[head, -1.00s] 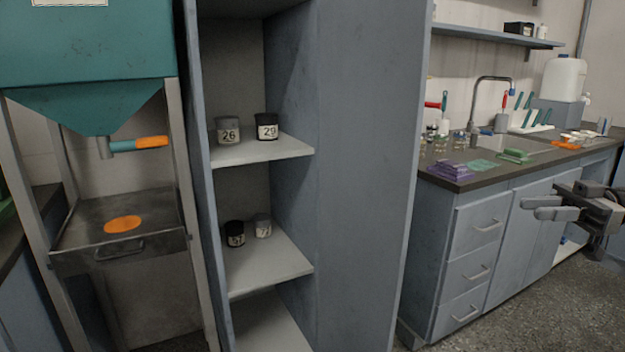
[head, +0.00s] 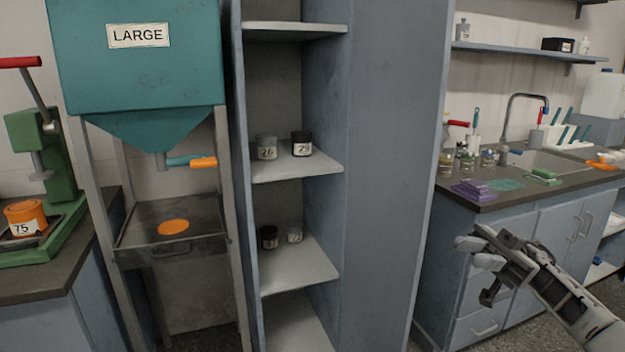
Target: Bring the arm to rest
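My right gripper (head: 477,252) is at the lower right of the head view, in front of the blue drawers under the sink counter. Its arm comes in from the lower right corner. The fingers are seen at an angle, and I cannot tell whether they are apart. No object shows in them, and the gripper touches nothing that I can see. My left gripper is not in view.
A tall grey-blue shelf unit (head: 395,150) holds several numbered jars. Left of it stands a teal hopper (head: 140,75) labelled LARGE, above a metal tray (head: 135,238). A green press (head: 48,150) stands far left. The sink counter (head: 475,205) is behind my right gripper.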

